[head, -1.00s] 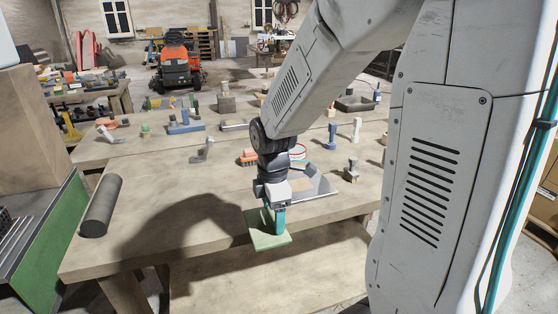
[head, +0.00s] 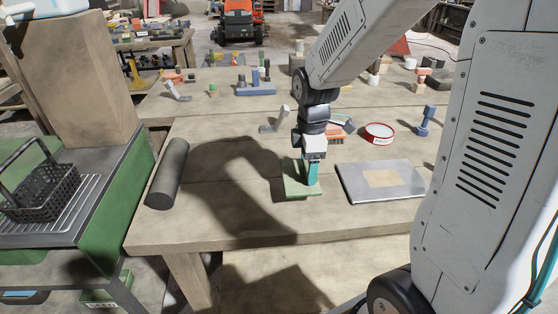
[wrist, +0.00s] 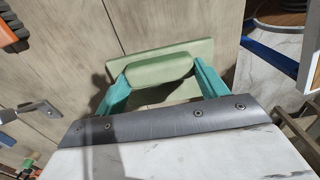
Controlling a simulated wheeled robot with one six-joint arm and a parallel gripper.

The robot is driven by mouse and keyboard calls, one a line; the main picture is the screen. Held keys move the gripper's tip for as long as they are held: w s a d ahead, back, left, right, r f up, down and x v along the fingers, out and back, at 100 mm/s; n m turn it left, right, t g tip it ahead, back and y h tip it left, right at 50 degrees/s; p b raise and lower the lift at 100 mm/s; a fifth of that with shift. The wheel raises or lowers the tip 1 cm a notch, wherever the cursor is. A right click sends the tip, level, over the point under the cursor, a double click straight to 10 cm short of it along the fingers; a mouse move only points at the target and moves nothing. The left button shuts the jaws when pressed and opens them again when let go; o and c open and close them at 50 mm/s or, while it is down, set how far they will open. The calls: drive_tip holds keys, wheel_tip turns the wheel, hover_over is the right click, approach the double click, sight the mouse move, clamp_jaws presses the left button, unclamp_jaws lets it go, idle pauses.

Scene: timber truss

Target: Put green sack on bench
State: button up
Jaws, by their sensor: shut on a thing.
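My gripper (head: 312,174) has teal fingers and is shut on a light green piece (head: 296,188), a flat slab with a thick rounded grip on top. In the wrist view, the fingers (wrist: 160,78) close on both ends of the grip, and the slab (wrist: 190,50) spreads out beneath. It does not look like a soft sack. It is over the front part of the wooden bench (head: 215,220), low; I cannot tell whether it touches the top. No clear green sack shows on the bench.
A grey tray (head: 355,185) lies just right of the gripper. A dark roll (head: 167,172) lies at the bench's left end. A red-rimmed round tin (head: 380,134) and a blue piece (head: 424,122) stand behind right. A black basket (head: 42,190) stands on the left cart.

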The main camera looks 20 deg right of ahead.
drive_tip(key=w+a, duration=0.2)
drive_tip(key=w, duration=0.1)
drive_tip(key=w+a, duration=0.2)
drive_tip(key=w, duration=0.1)
drive_tip(key=w+a+f, duration=0.1)
drive_tip(key=w+a, duration=0.2)
drive_tip(key=shift+f, duration=1.8)
drive_tip(key=shift+s+f, duration=0.1)
drive_tip(key=shift+f, duration=0.05)
drive_tip(key=o, duration=1.1)
